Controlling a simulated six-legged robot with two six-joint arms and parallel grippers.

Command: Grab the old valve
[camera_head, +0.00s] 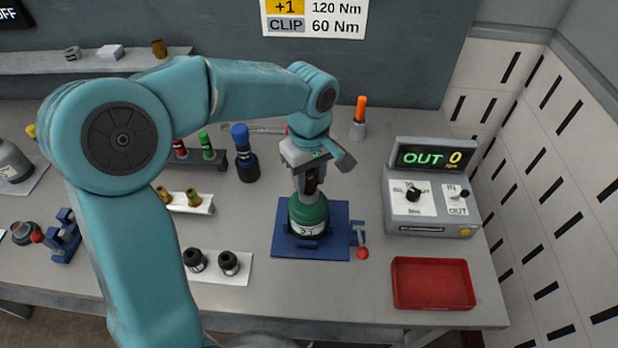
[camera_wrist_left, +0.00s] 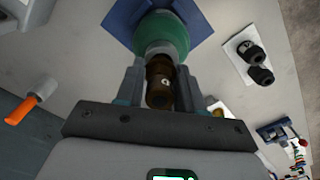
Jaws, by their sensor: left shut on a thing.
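The old valve is a brown, brass-like piece (camera_wrist_left: 158,82) on top of a green cylinder (camera_head: 308,214). In the wrist view it sits between the two fingers of my left gripper (camera_wrist_left: 160,85), in line with the cylinder's neck. The cylinder stands upright on a blue plate (camera_head: 283,246) on the bench. My left gripper (camera_head: 309,183) points down from above and is shut on the valve. In the head view the fingers mostly hide the valve. My right gripper is not in view.
A red tray (camera_head: 433,284) lies empty at the front right. A control box (camera_head: 430,190) reading "OUT 0" stands behind it. A red-knobbed clamp handle (camera_head: 361,240) is beside the blue plate. Two black caps (camera_head: 212,262) and a rack with brass valves (camera_head: 188,202) are to the left.

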